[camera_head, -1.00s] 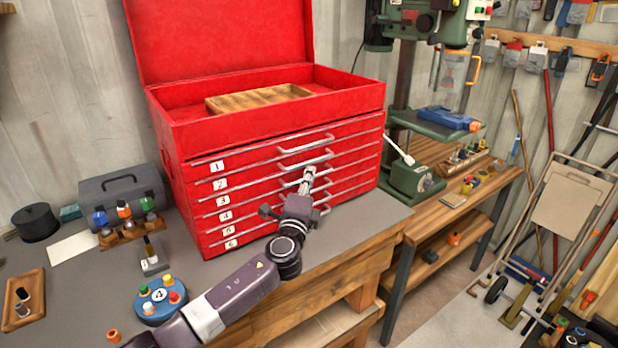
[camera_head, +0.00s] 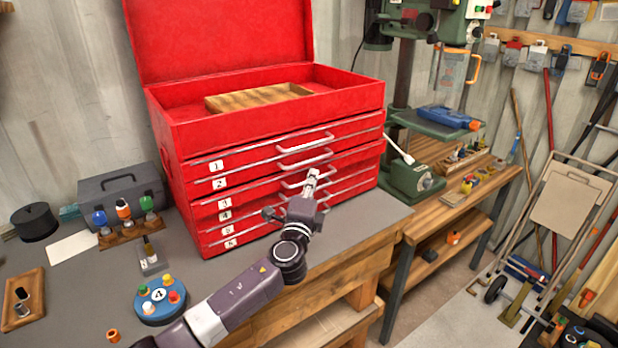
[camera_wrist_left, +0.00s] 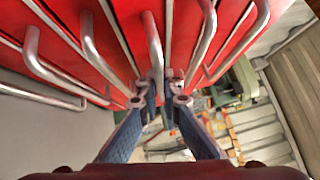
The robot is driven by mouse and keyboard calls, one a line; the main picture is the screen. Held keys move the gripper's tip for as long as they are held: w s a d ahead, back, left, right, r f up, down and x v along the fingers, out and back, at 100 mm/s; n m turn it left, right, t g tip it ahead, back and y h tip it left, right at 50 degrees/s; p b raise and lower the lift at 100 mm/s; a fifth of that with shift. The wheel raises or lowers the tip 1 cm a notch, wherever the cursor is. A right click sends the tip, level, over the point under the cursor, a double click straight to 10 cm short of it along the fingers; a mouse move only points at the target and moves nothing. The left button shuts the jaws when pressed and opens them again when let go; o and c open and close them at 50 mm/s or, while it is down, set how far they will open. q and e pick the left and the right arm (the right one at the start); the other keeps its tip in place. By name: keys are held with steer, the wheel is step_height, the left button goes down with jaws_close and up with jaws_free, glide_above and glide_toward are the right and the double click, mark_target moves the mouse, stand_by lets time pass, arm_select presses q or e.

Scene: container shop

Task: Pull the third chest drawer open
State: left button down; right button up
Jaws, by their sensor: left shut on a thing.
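The red tool chest (camera_head: 280,125) stands on the workbench with its lid raised. Its drawers carry number labels down the left side and have silver bar handles. The third drawer (camera_head: 224,202) stands slightly out from the chest front, with a wider gap below the second drawer (camera_head: 219,183). My left gripper (camera_head: 312,176) is shut on the third drawer's handle. In the left wrist view, the blue-sided fingers (camera_wrist_left: 163,88) meet around that handle bar (camera_wrist_left: 154,50); other handles run on either side. The fingers partly hide the grip. My right gripper is not in view.
A grey toolbox (camera_head: 120,195), a screwdriver rack (camera_head: 130,232) and a round blue holder (camera_head: 160,300) stand left on the bench. A green drill press (camera_head: 410,178) stands to the right. The grey benchtop (camera_head: 350,220) right of my gripper is clear.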

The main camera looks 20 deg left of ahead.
arm_select(q)
steer(key=s+d+b, duration=0.1)
steer(key=s+d, duration=1.3)
steer(key=d, duration=0.4)
steer(key=shift+s+d+f, duration=0.15)
steer(key=shift+s+d, duration=0.05)
steer(key=c, duration=2.4)
jaws_free()
steer(key=s+d+f, duration=0.1)
steer(key=s, duration=1.1)
steer(key=shift+f, duration=0.25)
steer(key=shift+w+d, duration=0.1)
steer(key=shift+d, duration=0.05)
